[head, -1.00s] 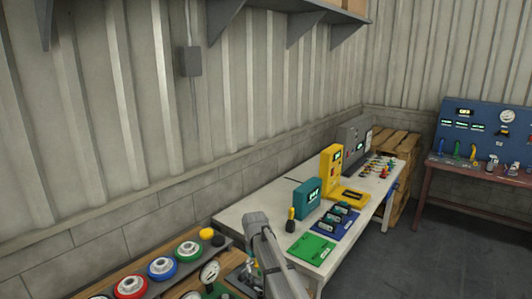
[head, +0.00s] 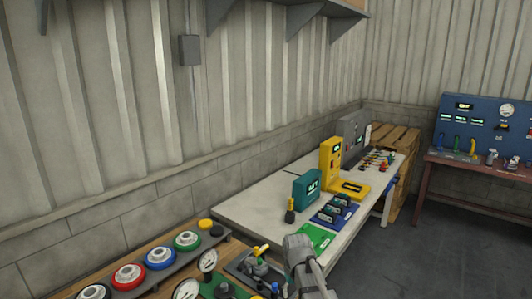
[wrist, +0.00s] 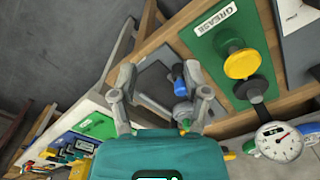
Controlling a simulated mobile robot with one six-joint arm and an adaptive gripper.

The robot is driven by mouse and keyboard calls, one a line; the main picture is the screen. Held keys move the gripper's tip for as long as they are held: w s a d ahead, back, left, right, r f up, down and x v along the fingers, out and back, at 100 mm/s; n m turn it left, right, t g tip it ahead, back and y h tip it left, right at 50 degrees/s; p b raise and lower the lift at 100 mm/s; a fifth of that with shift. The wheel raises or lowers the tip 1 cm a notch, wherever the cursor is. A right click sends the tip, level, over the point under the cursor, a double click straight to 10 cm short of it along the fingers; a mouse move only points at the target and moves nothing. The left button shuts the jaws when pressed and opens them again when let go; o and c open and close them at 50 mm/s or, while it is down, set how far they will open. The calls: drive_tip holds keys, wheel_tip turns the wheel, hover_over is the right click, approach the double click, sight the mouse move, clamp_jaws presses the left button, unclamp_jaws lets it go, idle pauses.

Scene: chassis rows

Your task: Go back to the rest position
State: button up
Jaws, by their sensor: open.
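My gripper (wrist: 165,88) shows in the wrist view with its two grey fingers apart and nothing between the tips. Its teal body fills the bottom of that view. Beyond the fingers lies a grey plate with a blue-topped fitting (wrist: 180,72) on the wooden bench; I see a gap in depth but cannot judge its size. In the head view a grey link of my arm (head: 302,262) stands at the bottom, in front of the white table's near corner. The fingers cannot be made out there.
The wooden bench (head: 112,262) carries several coloured round parts, gauges and a green GREASE board (wrist: 222,50). The white table (head: 256,208) holds a teal meter (head: 307,189), a yellow device (head: 330,163) and a green mat (head: 315,237). Floor (head: 450,245) at right is clear.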

drive_tip(key=s+d+f+m+b, duration=0.2)
drive_tip(key=s+d, duration=0.6)
drive_tip(key=s, duration=0.4)
wheel_tip(320, 180, down, 2)
drive_tip(key=shift+f+m+b, duration=0.2)
drive_tip(key=shift+m+b, duration=0.2)
drive_tip(key=shift+b, duration=0.25)
